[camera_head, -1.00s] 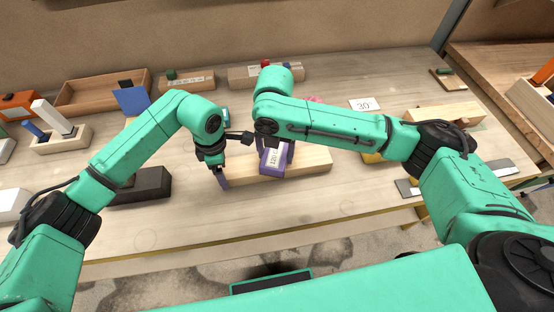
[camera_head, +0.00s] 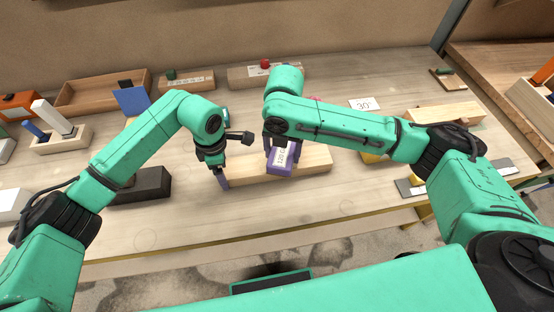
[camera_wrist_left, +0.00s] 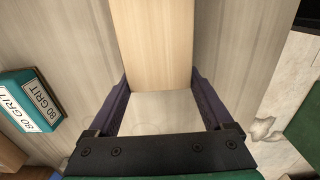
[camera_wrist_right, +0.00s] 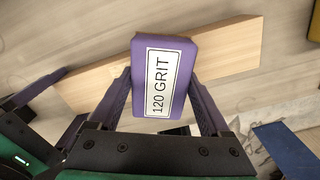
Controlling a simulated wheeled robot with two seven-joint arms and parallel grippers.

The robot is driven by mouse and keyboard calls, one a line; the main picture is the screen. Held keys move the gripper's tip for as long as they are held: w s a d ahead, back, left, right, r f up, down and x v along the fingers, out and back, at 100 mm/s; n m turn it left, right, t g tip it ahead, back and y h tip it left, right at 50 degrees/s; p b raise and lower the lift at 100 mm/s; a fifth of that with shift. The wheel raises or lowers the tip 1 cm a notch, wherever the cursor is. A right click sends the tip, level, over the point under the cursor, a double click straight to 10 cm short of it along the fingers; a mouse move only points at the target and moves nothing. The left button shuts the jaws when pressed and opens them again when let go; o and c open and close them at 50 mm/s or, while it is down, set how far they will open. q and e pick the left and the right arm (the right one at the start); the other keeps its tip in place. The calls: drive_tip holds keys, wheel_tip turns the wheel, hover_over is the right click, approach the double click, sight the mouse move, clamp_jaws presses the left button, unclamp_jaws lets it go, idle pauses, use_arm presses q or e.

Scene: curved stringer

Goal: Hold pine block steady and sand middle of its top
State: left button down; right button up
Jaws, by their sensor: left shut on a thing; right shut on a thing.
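The pine block (camera_head: 308,160) is a long pale bar lying flat on the bench near its front edge. My left gripper (camera_head: 222,178) is shut on the block's left end; the left wrist view shows its fingers on both sides of the block (camera_wrist_left: 152,45). My right gripper (camera_wrist_right: 163,85) is shut on a purple sanding block (camera_wrist_right: 165,72) labelled "120 GRIT". The sanding block sits over the top of the pine block, around its middle, and also shows in the head view (camera_head: 280,170). I cannot tell whether its underside touches the wood.
A teal "80 GRIT" block (camera_wrist_left: 30,98) lies beside the left gripper. A dark block (camera_head: 142,185) stands at the left. A card marked "30" (camera_head: 364,104) and another wooden block (camera_head: 445,113) are at the right.

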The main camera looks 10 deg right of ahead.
drive_tip(key=shift+s+a+f, duration=0.1)
drive_tip(key=shift+a, duration=0.95)
drive_tip(key=shift+d, duration=1.55)
drive_tip(key=shift+a+r, duration=0.15)
drive_tip(key=shift+a, duration=0.65)
drive_tip(key=shift+a+r, duration=0.1)
drive_tip(key=shift+a, duration=0.65)
drive_tip(key=shift+d, duration=1.45)
